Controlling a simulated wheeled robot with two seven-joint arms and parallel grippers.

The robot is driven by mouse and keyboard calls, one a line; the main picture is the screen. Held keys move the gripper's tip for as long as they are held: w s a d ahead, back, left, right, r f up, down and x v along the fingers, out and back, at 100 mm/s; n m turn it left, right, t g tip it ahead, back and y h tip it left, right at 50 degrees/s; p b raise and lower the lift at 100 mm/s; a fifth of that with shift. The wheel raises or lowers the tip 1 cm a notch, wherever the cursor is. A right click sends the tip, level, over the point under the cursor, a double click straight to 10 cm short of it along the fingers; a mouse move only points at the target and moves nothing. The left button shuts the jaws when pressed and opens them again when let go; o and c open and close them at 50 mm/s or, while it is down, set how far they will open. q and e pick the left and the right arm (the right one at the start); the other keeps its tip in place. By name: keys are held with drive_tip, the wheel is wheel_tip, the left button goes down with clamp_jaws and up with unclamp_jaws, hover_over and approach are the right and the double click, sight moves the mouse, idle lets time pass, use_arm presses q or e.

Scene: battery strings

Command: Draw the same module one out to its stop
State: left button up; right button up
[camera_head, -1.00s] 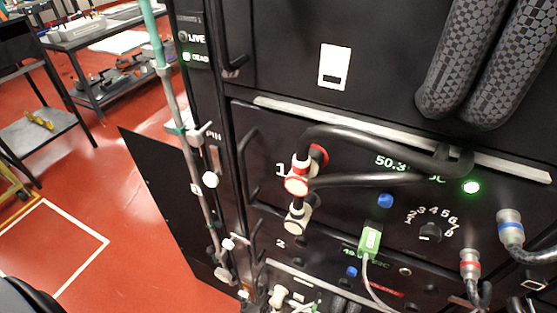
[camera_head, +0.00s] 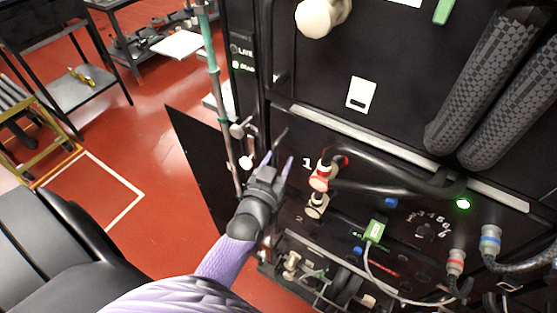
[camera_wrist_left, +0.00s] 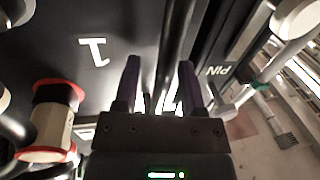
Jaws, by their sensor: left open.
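Module one (camera_head: 299,148) is the black drawer front marked with a white 1, which also shows in the wrist view (camera_wrist_left: 95,51). Its dark upright handle (camera_head: 281,137) is at the left end of the front. My left gripper (camera_head: 278,161) is open at that handle, its two purple fingers pointing to the rack. In the wrist view the handle bar (camera_wrist_left: 173,45) runs between and beyond the fingertips of the gripper (camera_wrist_left: 159,88). Whether either finger touches it I cannot tell. The lower handle part is hidden by the gripper. My right gripper is not in view.
A red-ringed plug (camera_head: 320,176) with thick black cables sits just right of the gripper. A green plug (camera_head: 375,230) is lower right.

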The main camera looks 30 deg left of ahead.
use_arm(q)
drive_tip(key=shift+w, duration=0.2)
clamp_jaws()
idle(1.3)
